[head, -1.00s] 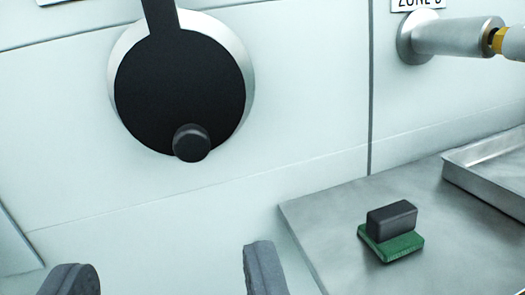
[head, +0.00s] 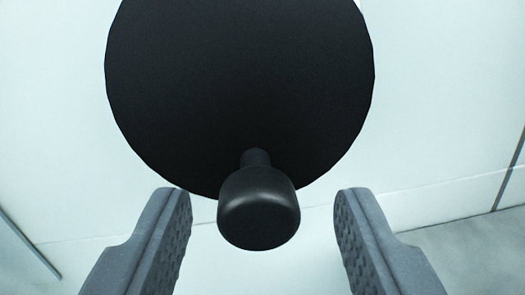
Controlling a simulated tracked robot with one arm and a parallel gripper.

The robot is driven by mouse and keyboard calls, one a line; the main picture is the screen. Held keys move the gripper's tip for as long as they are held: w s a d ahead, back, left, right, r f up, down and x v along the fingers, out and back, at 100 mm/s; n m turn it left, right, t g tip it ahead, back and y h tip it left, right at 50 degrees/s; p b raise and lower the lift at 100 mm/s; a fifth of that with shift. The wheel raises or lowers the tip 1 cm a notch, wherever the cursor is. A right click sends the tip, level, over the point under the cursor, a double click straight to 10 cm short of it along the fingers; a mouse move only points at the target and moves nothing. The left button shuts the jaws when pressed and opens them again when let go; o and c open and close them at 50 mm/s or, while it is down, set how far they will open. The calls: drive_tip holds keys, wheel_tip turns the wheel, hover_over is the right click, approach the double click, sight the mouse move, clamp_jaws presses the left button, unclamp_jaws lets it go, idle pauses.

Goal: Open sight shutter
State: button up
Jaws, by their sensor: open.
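The sight shutter (head: 240,80) is a flat black disc on a pale panel, seen large at the top of the head view. Its upper edge is cut off by the frame. A black knob (head: 259,210) on a short stem sticks out from the disc's lower part. My gripper (head: 262,205) is open, with one grey ridged finger to the left of the knob and one to the right. Gaps show between the knob and both fingers, and the gripper holds nothing. The sight port behind the disc is hidden.
The pale wall panel (head: 430,130) fills the background, with a vertical seam at the right. A grey metal surface (head: 465,250) shows at the lower right. No loose object lies between the fingers and the knob.

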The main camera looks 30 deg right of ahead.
drive_tip(key=shift+x, duration=1.05)
clamp_jaws()
drive_tip(key=shift+d, duration=0.15)
drive_tip(key=shift+w+f, duration=0.1)
